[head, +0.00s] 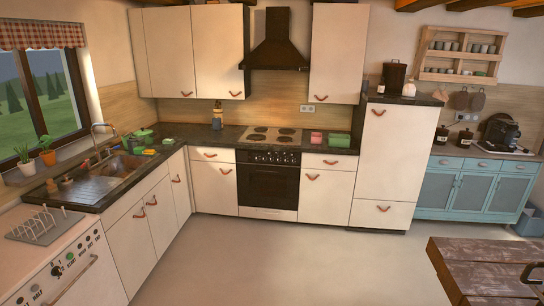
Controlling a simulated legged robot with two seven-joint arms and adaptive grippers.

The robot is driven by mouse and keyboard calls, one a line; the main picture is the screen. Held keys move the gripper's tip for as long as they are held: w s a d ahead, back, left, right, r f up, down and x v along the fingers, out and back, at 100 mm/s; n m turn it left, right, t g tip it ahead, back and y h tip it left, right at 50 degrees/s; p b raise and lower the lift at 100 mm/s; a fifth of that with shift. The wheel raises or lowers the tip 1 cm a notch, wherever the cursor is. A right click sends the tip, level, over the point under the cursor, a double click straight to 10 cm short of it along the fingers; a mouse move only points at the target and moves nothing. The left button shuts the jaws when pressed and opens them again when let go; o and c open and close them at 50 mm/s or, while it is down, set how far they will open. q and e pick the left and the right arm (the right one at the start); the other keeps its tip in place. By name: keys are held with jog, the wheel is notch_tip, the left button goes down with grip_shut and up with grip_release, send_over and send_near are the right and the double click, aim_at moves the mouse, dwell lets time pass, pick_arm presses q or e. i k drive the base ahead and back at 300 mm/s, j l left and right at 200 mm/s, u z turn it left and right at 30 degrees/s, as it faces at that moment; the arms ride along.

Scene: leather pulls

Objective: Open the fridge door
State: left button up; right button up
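The fridge appears to be the tall cream unit (378,158) right of the stove, with a dark top. Its large upper door has a brown leather pull (378,112) near the top. A smaller lower front has another leather pull (383,209). Both fronts look closed. Neither of my grippers shows in the head view, and the fridge stands across the room from the camera.
Open floor (270,262) lies before the fridge. A dark wooden table (490,268) stands at the lower right. A white appliance (60,262) and sink counter line the left. The oven (267,184) is left of the fridge; blue cabinets (475,190) are right.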

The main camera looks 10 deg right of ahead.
aim_at(397, 141)
jog(key=i+l+z, duration=0.2)
jog(key=i+z, duration=0.25)
jog(key=i, duration=0.65)
jog(key=i+j+z, duration=0.25)
jog(key=i+z, duration=0.2)
jog(key=i, duration=0.65)
jog(key=i+l+z, duration=0.15)
jog(key=i+z, duration=0.2)
jog(key=i, duration=0.35)
jog(key=i+z, duration=0.35)
jog(key=i, duration=0.3)
jog(key=i+j+z, duration=0.2)
jog(key=i+z, duration=0.2)
jog(key=i, duration=0.3)
